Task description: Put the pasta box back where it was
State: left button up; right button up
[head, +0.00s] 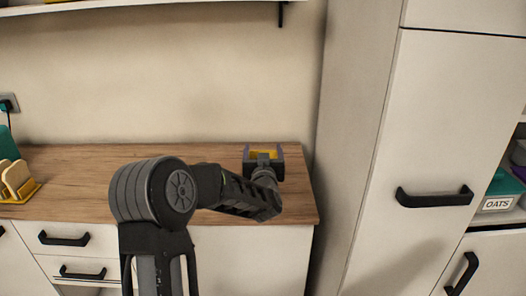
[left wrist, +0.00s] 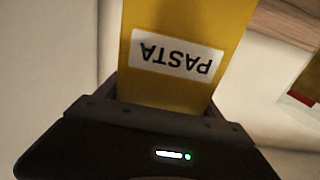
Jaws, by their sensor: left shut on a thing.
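The pasta box (left wrist: 175,85) is yellow with a white label reading PASTA, which appears upside down in the left wrist view. My left gripper (head: 263,158) is shut on it. In the head view only a small yellow part of the box (head: 263,154) shows between the fingers, above the right end of the wooden counter (head: 110,160). I cannot tell whether the box touches the counter. Most of the box is hidden behind the gripper in the head view. My right gripper is not in view.
A tall white cabinet (head: 450,110) with black handles stands right of the counter. An open shelf at far right holds a box labelled OATS (head: 497,204). A yellow rack with boards (head: 17,183) is at far left. A wall shelf (head: 120,6) hangs above. The middle counter is clear.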

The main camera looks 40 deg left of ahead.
pick_arm(q)
jog(key=shift+f, duration=0.1)
jog(key=shift+f, duration=0.1)
jog(key=o, duration=2.1)
jog(key=b+v, duration=0.1)
jog(key=v, duration=1.1)
jog(key=shift+r, duration=0.2)
